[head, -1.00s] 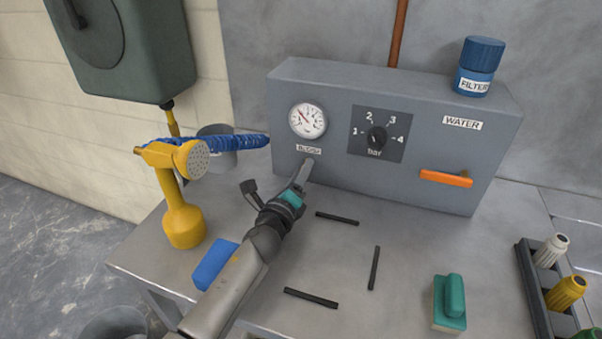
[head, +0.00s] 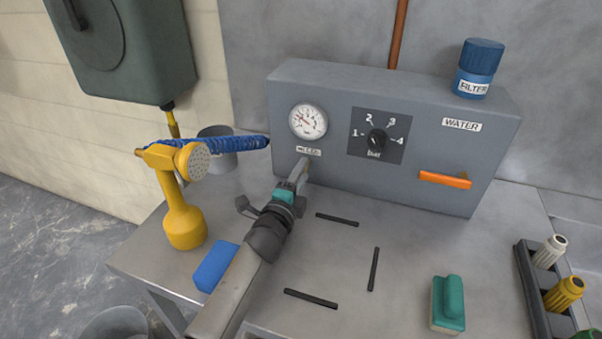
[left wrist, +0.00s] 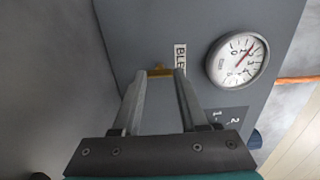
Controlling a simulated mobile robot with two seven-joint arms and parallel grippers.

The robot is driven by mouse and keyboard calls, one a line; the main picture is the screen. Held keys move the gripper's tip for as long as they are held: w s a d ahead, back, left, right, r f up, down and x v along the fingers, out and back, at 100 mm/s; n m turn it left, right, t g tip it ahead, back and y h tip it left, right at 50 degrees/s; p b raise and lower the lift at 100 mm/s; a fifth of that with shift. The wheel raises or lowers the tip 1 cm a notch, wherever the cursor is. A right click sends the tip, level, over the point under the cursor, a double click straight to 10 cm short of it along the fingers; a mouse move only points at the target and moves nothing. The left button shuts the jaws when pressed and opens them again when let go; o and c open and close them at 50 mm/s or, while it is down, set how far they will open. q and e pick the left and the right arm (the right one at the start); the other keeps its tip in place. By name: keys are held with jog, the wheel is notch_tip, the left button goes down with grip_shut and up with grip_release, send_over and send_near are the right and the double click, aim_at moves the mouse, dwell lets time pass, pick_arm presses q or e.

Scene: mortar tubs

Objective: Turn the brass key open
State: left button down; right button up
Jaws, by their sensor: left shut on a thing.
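The brass key (left wrist: 159,71) is a small brass piece on the front of the grey panel box, beside the BLEED label (left wrist: 180,58). My left gripper (left wrist: 158,76) is shut on it, one finger on either side. In the head view my left gripper (head: 304,166) reaches the panel just below that label, and only a small brass-coloured bit shows at its tips. Most of the key is hidden by the fingers, and its exact angle is hard to tell. My right gripper is not in view.
A pressure gauge (head: 308,121) sits above the label, with a bar dial (head: 377,138) to its right. An orange WATER handle (head: 446,180) is further right. A yellow sprayer (head: 182,220) and blue block (head: 215,266) stand left of my arm. Black strips lie on the bench.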

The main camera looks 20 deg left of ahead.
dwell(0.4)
pick_arm(q)
jog(key=shift+c, duration=2.2)
grip_release()
jog(key=shift+s, duration=0.15)
jog(key=s, duration=0.5)
jog(key=s+p, duration=0.1)
jog(key=s, duration=0.9)
jog(key=shift+a+p, duration=0.25)
jog(key=shift+p, duration=0.1)
